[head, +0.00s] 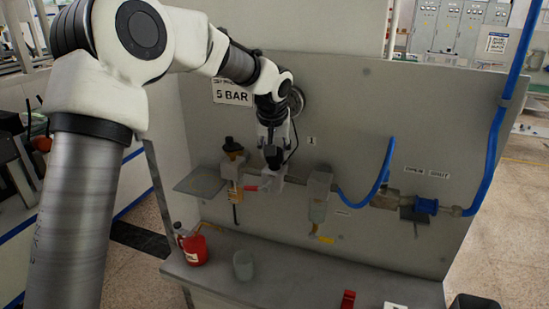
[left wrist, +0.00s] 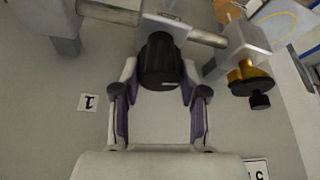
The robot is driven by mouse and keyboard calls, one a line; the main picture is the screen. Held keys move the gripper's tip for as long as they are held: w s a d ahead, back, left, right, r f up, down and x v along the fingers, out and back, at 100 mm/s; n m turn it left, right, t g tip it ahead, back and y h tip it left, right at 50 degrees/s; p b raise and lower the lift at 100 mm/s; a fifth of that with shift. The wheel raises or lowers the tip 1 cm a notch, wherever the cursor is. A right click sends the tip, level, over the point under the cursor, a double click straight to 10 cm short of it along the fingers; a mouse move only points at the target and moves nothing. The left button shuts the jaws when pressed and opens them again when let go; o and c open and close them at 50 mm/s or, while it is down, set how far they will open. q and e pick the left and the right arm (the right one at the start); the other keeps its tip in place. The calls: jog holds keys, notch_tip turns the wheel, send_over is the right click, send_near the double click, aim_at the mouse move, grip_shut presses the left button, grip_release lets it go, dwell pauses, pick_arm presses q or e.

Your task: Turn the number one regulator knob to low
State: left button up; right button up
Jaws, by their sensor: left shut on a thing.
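The number one regulator knob is a black cylinder (head: 273,156) on top of a grey regulator body (head: 270,180), beside the "1" label (head: 311,140). In the left wrist view the knob (left wrist: 160,62) has a short pale mark on its side and sits between my fingers. My left gripper (head: 273,140) reaches down from above, and it also shows in the left wrist view (left wrist: 160,78) with a finger on each side of the knob, shut on it. Which setting the mark points to cannot be told. My right gripper is not in view.
A pipe line runs across the grey panel (head: 370,110). A brass-coloured filter unit (head: 232,170) stands left of the regulator and a grey unit (head: 319,190) right. Blue hose (head: 368,195) lies further right. A red can (head: 194,250) and grey cup (head: 243,265) stand on the bench.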

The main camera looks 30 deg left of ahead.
pick_arm(q)
jog(key=n+g+y+b, duration=0.1)
jog(key=n, duration=0.2)
jog(key=shift+f+n, duration=0.15)
jog(key=shift+n, duration=0.25)
jog(key=shift+n+g+y, duration=0.4)
jog(key=shift+n+g, duration=0.2)
jog(key=shift+n, duration=1.1)
jog(key=o, duration=1.1)
jog(key=shift+o, duration=0.2)
jog(key=v, duration=1.2)
